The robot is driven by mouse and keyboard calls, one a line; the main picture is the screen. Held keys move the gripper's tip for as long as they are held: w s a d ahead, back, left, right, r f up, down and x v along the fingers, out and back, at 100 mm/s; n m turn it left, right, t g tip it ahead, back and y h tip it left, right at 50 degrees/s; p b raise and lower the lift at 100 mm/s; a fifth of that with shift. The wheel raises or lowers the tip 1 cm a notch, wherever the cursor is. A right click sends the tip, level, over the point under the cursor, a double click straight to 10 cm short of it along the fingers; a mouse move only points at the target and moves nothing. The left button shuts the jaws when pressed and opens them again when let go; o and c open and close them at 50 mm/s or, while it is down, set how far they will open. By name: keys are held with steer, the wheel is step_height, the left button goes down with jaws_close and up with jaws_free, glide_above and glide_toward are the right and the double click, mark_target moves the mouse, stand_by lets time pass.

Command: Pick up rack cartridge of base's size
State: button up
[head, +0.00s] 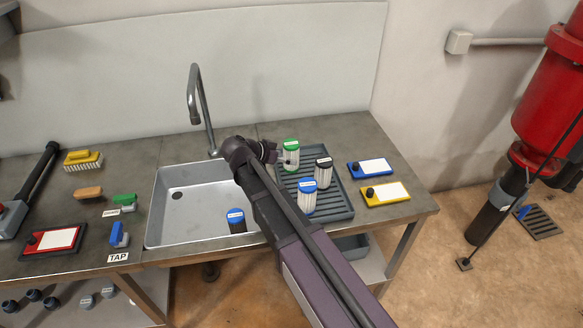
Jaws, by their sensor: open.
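Three pale cartridges stand upright on the grey ribbed rack (340,212) right of the sink. One has a green cap (291,144), one a black cap (324,163), and one a blue cap (308,186). The green-capped one is at the back, the blue-capped one at the front. My gripper (283,160) is small in view, open, and close beside the green-capped cartridge; whether it touches cannot be told. I cannot tell which thing is the base.
The steel sink (175,235) has a tall faucet (200,105) behind it. Blue (369,167) and yellow (385,193) tagged plates lie right of the rack. Brushes, a red plate (54,241) and small clips lie left. A red tank (550,95) stands far right.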

mark_target(285, 153)
steer(key=a+m+t+b, duration=0.1)
steer(key=a+t+b, duration=0.1)
steer(key=a, duration=0.6)
steer(key=shift+w+f+m+h, duration=0.3)
steer(key=shift+w+h, duration=0.05)
steer(key=shift+h, duration=0.05)
steer(key=shift+b, duration=0.3)
steer(key=shift+b+x, duration=1.6)
steer(key=shift+x, duration=2.7)
steer(key=shift+w+a, duration=0.1)
steer(key=shift+w, duration=0.05)
steer(key=shift+b+x, duration=1.15)
steer(key=shift+x, duration=1.45)
steer(key=shift+a, duration=0.1)
